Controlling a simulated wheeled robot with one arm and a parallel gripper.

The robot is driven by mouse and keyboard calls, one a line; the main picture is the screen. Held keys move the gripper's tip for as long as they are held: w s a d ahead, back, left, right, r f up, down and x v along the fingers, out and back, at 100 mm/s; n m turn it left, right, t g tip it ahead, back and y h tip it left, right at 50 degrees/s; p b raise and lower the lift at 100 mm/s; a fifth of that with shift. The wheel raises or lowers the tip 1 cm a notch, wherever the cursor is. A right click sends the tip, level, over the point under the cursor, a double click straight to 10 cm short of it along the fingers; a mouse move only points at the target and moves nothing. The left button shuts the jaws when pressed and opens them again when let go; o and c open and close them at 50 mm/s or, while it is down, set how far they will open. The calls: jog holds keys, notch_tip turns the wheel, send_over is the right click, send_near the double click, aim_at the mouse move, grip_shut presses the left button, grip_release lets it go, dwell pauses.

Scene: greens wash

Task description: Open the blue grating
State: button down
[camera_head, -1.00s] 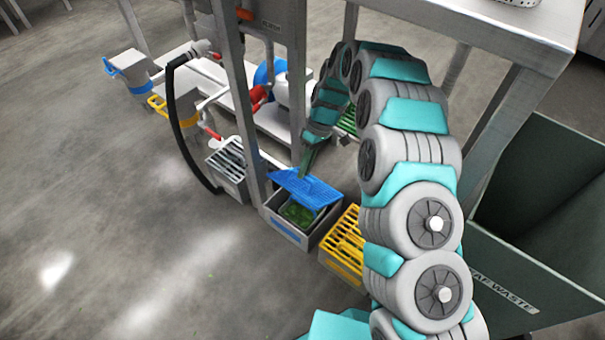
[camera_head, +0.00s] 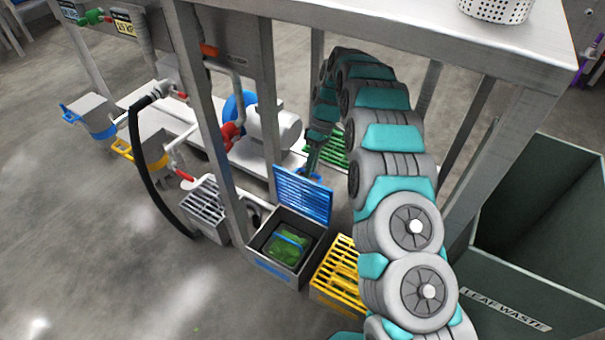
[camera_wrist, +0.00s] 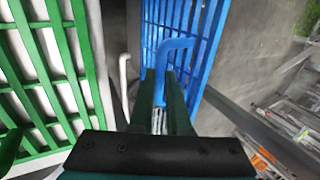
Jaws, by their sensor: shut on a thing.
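The blue grating (camera_head: 302,194) stands raised, nearly upright, at the back edge of a grey box (camera_head: 262,262). The box is uncovered, and green leafy matter (camera_head: 287,243) with a blue strip across it shows inside. In the wrist view the blue slats (camera_wrist: 180,25) fill the upper middle, with a bent blue handle (camera_wrist: 176,45) in front of them. My gripper (camera_wrist: 162,88) is shut on this blue handle. In the head view my gripper is small, behind the raised grating, and partly hidden by it.
A yellow grating (camera_head: 337,270) lies to the right of the box, and a grey-slatted box (camera_head: 206,208) to the left. A green grating (camera_wrist: 45,70) is close beside my gripper. Table legs (camera_head: 268,95) stand close by. A dark leaf waste bin (camera_head: 520,300) is at the right.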

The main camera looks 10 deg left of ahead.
jog(key=shift+w+d+f, duration=0.3)
jog(key=shift+w+d, duration=0.05)
jog(key=shift+w, duration=0.2)
jog(key=c, duration=0.9)
grip_release()
jog(key=shift+r, duration=0.1)
jog(key=p+v, duration=0.1)
jog(key=v, duration=0.6)
jog(key=shift+w+r, duration=0.25)
jog(key=shift+r, duration=0.1)
jog(key=shift+s, duration=0.1)
